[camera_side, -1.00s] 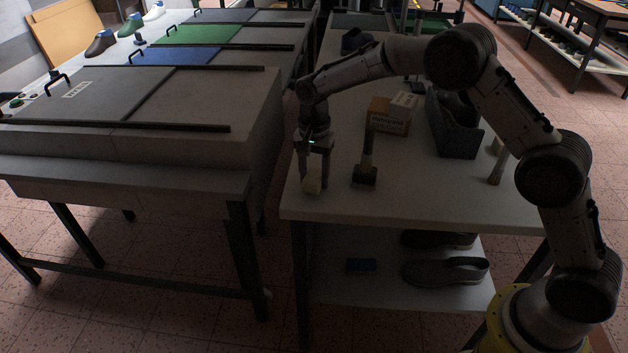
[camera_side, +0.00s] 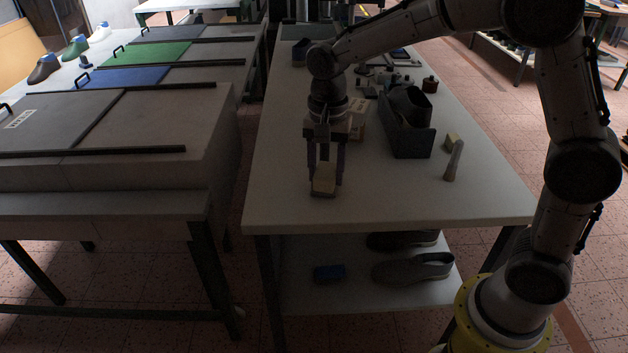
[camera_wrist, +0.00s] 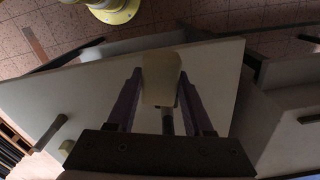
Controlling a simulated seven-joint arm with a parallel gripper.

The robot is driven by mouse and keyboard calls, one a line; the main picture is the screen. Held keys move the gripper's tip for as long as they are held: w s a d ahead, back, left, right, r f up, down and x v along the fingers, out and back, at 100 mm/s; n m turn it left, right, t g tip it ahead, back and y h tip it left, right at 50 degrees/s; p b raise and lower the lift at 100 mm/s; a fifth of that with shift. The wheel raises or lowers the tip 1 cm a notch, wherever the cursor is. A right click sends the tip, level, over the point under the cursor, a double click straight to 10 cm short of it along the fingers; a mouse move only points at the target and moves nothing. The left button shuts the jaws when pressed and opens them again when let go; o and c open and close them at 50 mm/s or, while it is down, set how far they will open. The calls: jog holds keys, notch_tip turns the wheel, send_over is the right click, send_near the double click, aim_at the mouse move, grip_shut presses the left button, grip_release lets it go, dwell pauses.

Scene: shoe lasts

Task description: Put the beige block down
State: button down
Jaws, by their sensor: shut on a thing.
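The beige block (camera_side: 324,176) is between the fingertips of my gripper (camera_side: 326,182) in the side view, near the front left of the white table (camera_side: 390,205). In the wrist view my gripper (camera_wrist: 160,80) has one finger on each side of the block (camera_wrist: 161,72). My gripper is shut on the block and points down. A dark base edge (camera_side: 323,194) shows just below the block. A dark upright piece (camera_wrist: 167,121) shows between the fingers in the wrist view. Whether the block touches what is under it I cannot tell.
A cardboard box (camera_side: 357,120) stands behind my gripper. A dark bin (camera_side: 407,138) stands to its right, with a small beige piece (camera_side: 451,141) and a tool handle (camera_side: 453,161) further right. The table's front right is clear. Shoes (camera_side: 412,268) lie on the lower shelf.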

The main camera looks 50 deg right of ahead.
aim_at(334, 164)
jog(key=d+f+n, duration=0.1)
jog(key=d+f, duration=0.1)
jog(key=shift+w+d+f, duration=0.1)
jog(key=shift+d+f, duration=0.15)
jog(key=shift+f, duration=0.05)
jog(key=f+n, duration=0.1)
jog(key=n, duration=0.1)
jog(key=w+d+f+n, duration=0.1)
jog(key=n, duration=0.2)
jog(key=d+f+n, duration=0.1)
jog(key=n, duration=0.1)
jog(key=shift+w+d+f+n, duration=0.15)
jog(key=shift+w+d+n, duration=0.1)
jog(key=shift+n, duration=0.15)
jog(key=n, duration=0.3)
jog(key=shift+w+a, duration=0.1)
jog(key=shift+w, duration=0.2)
